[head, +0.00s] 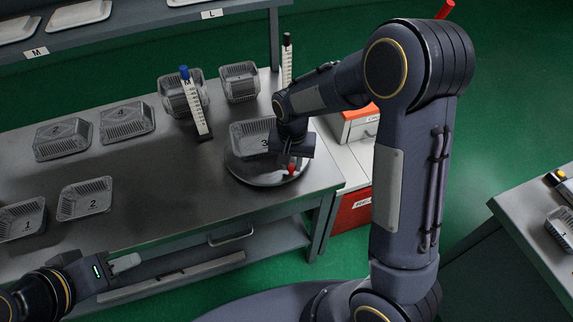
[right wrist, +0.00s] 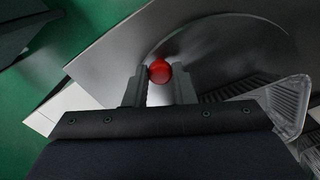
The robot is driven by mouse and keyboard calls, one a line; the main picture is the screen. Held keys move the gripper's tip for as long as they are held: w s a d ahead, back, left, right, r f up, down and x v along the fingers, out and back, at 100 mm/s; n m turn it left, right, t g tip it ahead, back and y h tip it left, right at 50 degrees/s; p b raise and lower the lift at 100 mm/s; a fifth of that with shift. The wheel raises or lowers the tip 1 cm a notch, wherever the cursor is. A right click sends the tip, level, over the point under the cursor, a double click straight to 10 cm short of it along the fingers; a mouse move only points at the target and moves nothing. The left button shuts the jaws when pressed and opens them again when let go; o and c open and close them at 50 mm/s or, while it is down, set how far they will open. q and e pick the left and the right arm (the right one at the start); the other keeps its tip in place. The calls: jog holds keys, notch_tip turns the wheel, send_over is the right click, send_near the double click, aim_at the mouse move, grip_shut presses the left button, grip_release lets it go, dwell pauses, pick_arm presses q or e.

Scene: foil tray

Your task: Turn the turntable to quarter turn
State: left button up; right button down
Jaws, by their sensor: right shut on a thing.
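The turntable (head: 240,173) is a round metal disc near the right end of the steel table. It also fills the upper part of the right wrist view (right wrist: 225,50). A foil tray marked 3 (head: 250,137) sits on it, partly hidden by my right arm. A red knob (head: 291,170) stands near the disc's front edge. My right gripper (right wrist: 160,88) is shut on this knob (right wrist: 160,71), with a finger on either side. My left gripper (head: 128,263) is at the table's front edge at lower left, away from the turntable; its finger opening is not clear.
Foil trays marked 1 (head: 22,217), 2 (head: 86,198) and 4 (head: 127,122) stand on the table with several others. A blue-topped marked post (head: 196,105) stands left of the turntable. Bins (head: 357,125) are beyond the table's right end. The table's middle front is clear.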

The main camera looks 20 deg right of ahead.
jog(key=shift+w+d+n, duration=0.25)
jog(key=shift+d+n, duration=0.25)
jog(key=shift+w+d+n, duration=0.2)
jog(key=shift+d+n, duration=0.25)
jog(key=shift+n, duration=0.05)
jog(key=shift+w+d+n+b, duration=0.3)
jog(key=shift+w+d+n, duration=0.4)
jog(key=shift+d+n, duration=0.4)
jog(key=shift+w+d+n, duration=0.45)
jog(key=shift+w+n, duration=0.2)
jog(key=shift+n, duration=0.2)
jog(key=shift+w+d+n, duration=0.45)
jog(key=shift+w+n, duration=0.15)
jog(key=shift+n, duration=0.25)
jog(key=shift+w+d+n, duration=0.35)
jog(key=shift+w+n, duration=0.45)
jog(key=shift+n, duration=0.05)
jog(key=shift+w+d+n, duration=0.3)
jog(key=shift+w+n, duration=0.45)
jog(key=shift+n, duration=0.1)
jog(key=shift+w+d+n+p, duration=0.15)
jog(key=shift+w+n+p, duration=0.25)
jog(key=shift+w+n, duration=1.15)
jog(key=c, duration=1.2)
grip_release()
